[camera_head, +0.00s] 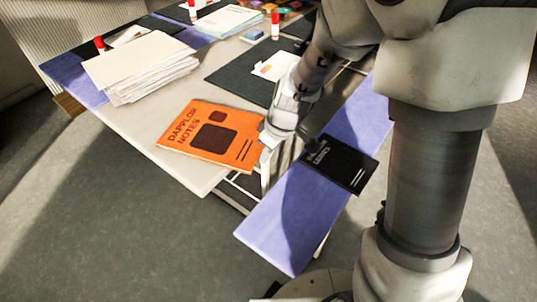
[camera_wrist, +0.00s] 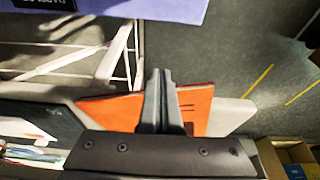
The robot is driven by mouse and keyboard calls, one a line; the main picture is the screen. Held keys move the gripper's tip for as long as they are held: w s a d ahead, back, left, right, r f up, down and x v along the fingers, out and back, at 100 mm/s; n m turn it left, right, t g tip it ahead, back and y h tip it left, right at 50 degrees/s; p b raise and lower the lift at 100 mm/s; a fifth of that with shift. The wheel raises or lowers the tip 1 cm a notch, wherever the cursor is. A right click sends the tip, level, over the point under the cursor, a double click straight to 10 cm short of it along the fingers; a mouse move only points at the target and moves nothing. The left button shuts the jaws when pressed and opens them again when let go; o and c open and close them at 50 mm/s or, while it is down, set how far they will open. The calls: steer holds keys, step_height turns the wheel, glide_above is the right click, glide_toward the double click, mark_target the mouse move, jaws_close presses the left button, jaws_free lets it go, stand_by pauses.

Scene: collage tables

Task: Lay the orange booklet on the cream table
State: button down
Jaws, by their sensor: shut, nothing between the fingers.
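The orange booklet (camera_head: 208,137), with "Dapplor Notes" on its cover, lies face up on the cream table (camera_head: 140,122) near its front corner. Its right side reaches the table's edge and seems to stick out a little past it. In the wrist view the orange booklet (camera_wrist: 200,102) shows behind and beside the fingers, with the pale table corner (camera_wrist: 230,115) to its right. My gripper (camera_wrist: 160,72) is shut and empty, its fingers in front of the booklet. In the head view my gripper (camera_head: 268,140) is at the booklet's right edge; whether it touches cannot be told.
A black booklet (camera_head: 341,163) lies on the purple surface (camera_head: 285,225) right of the cream table, across a narrow gap. A paper stack (camera_head: 140,65), a dark mat (camera_head: 243,75) and red-capped glue sticks (camera_head: 275,27) are farther back. Bare table lies left of the booklet.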

steer(key=shift+w+a, duration=0.85)
steer(key=shift+a, duration=0.2)
steer(key=shift+s+d, duration=0.1)
steer(key=shift+d, duration=0.05)
